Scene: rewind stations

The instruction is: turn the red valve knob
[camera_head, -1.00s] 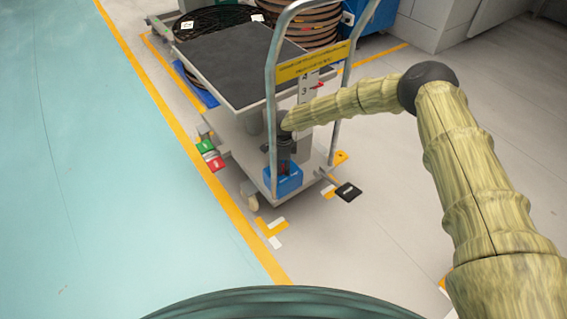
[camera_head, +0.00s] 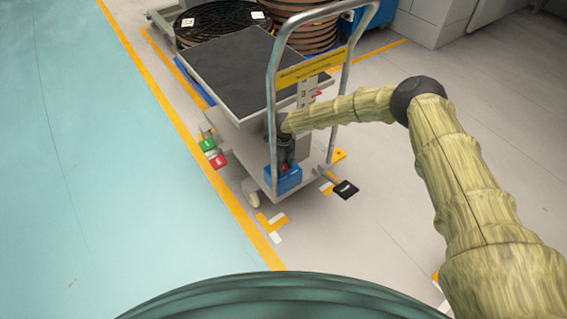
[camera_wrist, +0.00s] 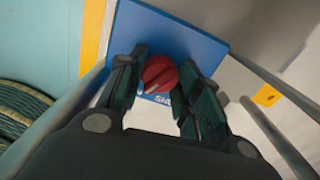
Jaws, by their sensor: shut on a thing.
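The red valve knob (camera_wrist: 159,74) shows in the wrist view, round with a pale mark on its face, in front of a blue block (camera_wrist: 170,38). My gripper (camera_wrist: 160,85) has one finger on each side of the knob and is shut on it. In the head view my gripper (camera_head: 284,152) points down at the blue block (camera_head: 287,180) low on the handle end of the cart. The knob is hardly visible in the head view, where the gripper covers it.
The cart's tall grey handle (camera_head: 271,115) with a yellow label plate (camera_head: 311,67) stands beside my arm. The cart has a dark top (camera_head: 228,70) and a black pedal (camera_head: 345,189) at its foot. Green and red pedals (camera_head: 217,160) stick out at left. Open floor lies in front.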

